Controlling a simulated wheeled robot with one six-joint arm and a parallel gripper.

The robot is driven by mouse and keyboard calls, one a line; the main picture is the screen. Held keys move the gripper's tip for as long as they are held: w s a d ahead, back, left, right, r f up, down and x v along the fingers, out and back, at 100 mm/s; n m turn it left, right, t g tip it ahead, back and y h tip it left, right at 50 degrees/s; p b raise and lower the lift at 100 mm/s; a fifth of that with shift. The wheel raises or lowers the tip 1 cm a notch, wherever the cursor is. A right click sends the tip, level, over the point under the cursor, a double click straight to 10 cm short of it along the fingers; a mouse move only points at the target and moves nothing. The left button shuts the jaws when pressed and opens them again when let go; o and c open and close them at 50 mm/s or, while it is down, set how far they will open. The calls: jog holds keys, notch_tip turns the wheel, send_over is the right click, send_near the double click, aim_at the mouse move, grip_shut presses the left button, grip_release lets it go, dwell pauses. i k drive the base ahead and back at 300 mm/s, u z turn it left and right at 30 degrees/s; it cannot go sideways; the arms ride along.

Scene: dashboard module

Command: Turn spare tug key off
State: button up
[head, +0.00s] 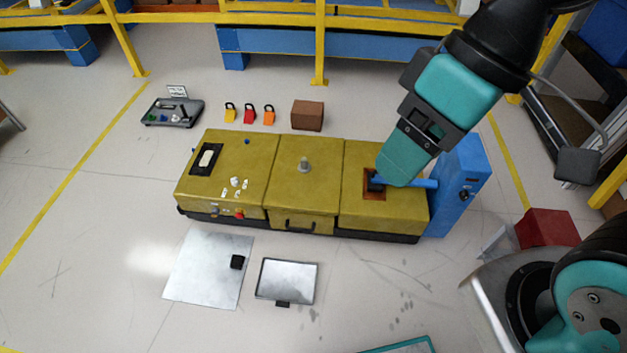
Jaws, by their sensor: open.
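The yellow tug body (305,155) lies across the middle of the floor. Small white controls (235,182) sit on its left section, with a red button (239,215) on the front edge. A separate grey panel (172,112) with small blue and green parts and a white sign stands behind left. I cannot tell which small part is the spare key or how it is turned. My gripper (393,180) is over the tug's right section, beside the brown-edged recess (372,190) and in front of a blue bar (423,183). The gripper is open; its fingertips are hard to make out.
A blue post (460,185) stands at the tug's right end. Yellow, red and orange padlocks (249,113) and a brown box (307,115) lie behind it. A metal sheet (205,275) and a framed tray (287,280) lie in front. Floor on the left is clear.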

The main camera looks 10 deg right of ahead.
aim_at(216, 210)
jog(key=u, duration=0.05)
jog(key=k, duration=0.35)
jog(key=u, duration=1.7)
jog(key=i, duration=0.55)
jog(key=u, duration=0.2)
